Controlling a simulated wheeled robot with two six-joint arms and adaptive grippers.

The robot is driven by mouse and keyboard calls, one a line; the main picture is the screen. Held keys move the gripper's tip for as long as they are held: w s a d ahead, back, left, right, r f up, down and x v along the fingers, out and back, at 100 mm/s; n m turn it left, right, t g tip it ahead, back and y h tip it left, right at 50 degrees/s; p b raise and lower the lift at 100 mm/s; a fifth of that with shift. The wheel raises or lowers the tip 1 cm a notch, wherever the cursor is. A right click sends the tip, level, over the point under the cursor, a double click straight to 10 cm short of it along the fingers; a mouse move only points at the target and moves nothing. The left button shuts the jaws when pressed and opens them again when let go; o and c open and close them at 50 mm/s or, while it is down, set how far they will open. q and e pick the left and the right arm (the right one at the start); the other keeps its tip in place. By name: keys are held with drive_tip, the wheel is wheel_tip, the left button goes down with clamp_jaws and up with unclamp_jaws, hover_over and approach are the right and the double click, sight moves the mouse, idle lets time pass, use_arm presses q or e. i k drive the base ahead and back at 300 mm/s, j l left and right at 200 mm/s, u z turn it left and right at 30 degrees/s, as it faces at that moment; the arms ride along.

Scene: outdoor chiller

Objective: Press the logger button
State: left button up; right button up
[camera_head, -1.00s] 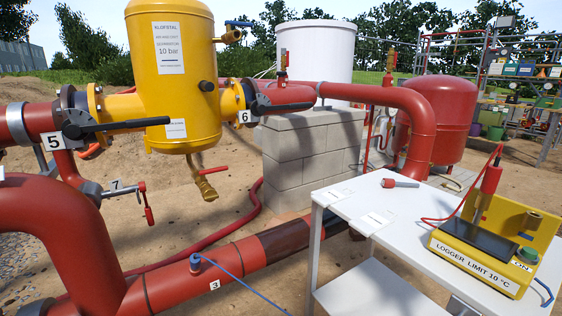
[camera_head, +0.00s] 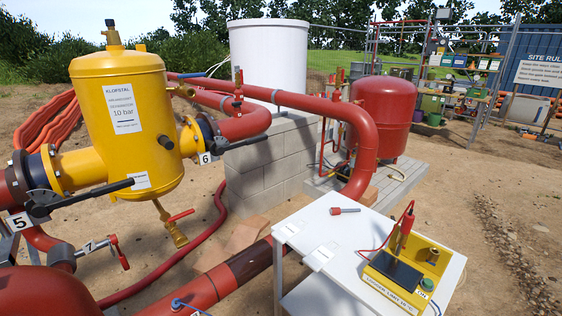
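The yellow logger (camera_head: 405,276) stands on the white table at the lower right. Its front label is partly readable in this view. A green button (camera_head: 427,284) sits at its front right corner, beside a small ON label (camera_head: 421,293). A dark screen (camera_head: 394,272) lies on its sloped top. Neither of my grippers shows in the view.
The white table (camera_head: 340,265) has free room left of the logger, with a small red-tipped tool (camera_head: 345,210) at its back. Red pipes (camera_head: 355,125), the yellow separator vessel (camera_head: 122,110) and a block plinth (camera_head: 270,155) stand left and behind. Open sandy ground (camera_head: 520,200) lies right.

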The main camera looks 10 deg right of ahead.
sight(427, 283)
drive_tip(key=z, duration=1.4)
